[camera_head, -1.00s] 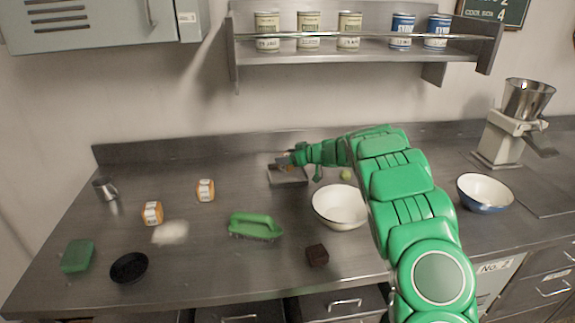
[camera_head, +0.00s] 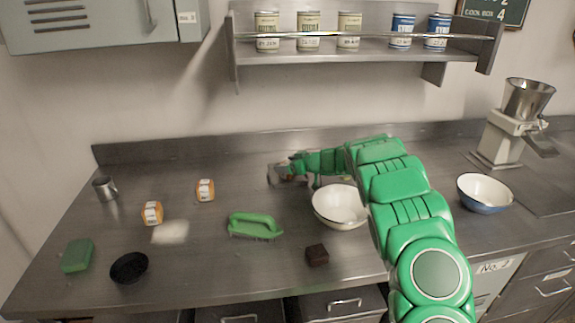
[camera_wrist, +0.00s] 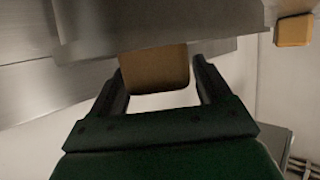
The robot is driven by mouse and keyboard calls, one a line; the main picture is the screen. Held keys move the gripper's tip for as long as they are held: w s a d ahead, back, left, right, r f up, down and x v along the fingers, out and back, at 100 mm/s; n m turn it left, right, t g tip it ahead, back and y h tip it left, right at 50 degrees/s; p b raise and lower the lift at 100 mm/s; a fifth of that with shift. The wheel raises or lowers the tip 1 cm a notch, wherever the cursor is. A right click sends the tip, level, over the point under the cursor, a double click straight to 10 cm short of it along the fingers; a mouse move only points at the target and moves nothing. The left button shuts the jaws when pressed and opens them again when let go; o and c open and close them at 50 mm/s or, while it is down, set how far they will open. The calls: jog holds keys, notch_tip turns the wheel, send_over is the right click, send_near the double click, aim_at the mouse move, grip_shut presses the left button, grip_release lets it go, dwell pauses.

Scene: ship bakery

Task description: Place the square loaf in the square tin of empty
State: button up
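My gripper (camera_head: 281,171) is at the back middle of the counter, left of my forearm. In the wrist view a brown block, seemingly the square loaf (camera_wrist: 155,70), fills the space between my fingers (camera_wrist: 160,92), which appear to press its sides. A grey metal tin (camera_wrist: 160,30) lies right against the loaf's far end and hides part of it. In the head view the tin (camera_head: 272,175) is small, blurred and looks tilted at my fingertips. I cannot tell how deep the loaf sits in it, or whether the tin touches the counter.
A white bowl (camera_head: 340,207) stands just right of my gripper, under my arm. A blue-rimmed bowl (camera_head: 485,194) is right.

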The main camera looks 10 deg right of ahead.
aim_at(287, 163)
jog(key=shift+o, duration=0.7)
jog(key=shift+r, duration=0.2)
jog(key=shift+s+d+r, duration=0.25)
jog(key=shift+s+d, duration=0.2)
jog(key=shift+d, duration=0.05)
jog(key=v, duration=0.4)
notch_tip(287, 163, up, 7)
jog(key=shift+a, duration=0.15)
jog(key=shift+w+f, duration=0.1)
